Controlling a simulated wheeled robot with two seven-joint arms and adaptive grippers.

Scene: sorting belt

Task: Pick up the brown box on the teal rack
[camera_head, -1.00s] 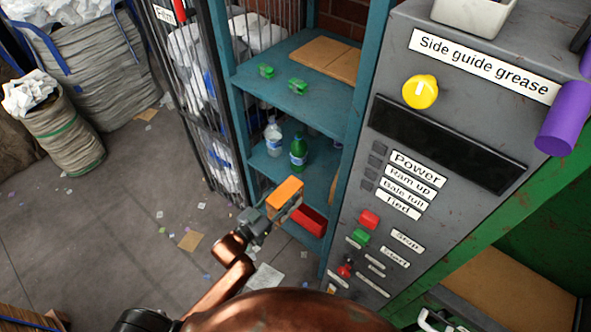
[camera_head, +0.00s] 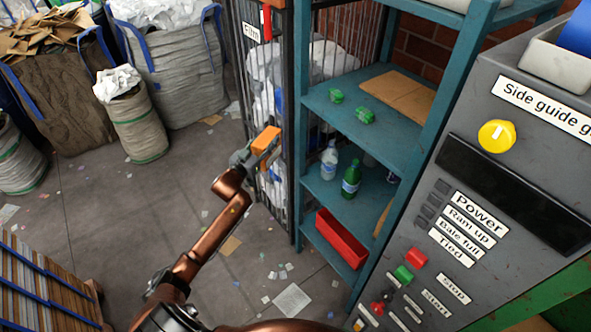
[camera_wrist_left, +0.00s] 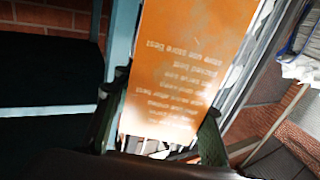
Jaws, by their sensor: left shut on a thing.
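An orange box (camera_head: 266,139) with lines of print is held in my left gripper (camera_head: 252,150), in front of the wire cage beside the teal rack (camera_head: 388,128). In the left wrist view the orange box (camera_wrist_left: 185,65) stands between the two dark fingers of my left gripper (camera_wrist_left: 160,132), which are shut on it. The rack's upper shelf holds flat brown cardboard (camera_head: 397,97) and two small green items (camera_head: 365,116). I see no separate brown box on the rack, though its lower shelves are partly hidden. My right gripper is not in view.
The rack's lower shelves hold a clear bottle (camera_head: 329,160), a green bottle (camera_head: 351,181) and a red bin (camera_head: 341,239). A grey control panel (camera_head: 480,180) stands at right. Sacks (camera_head: 140,125) stand at back left; the littered floor between is open.

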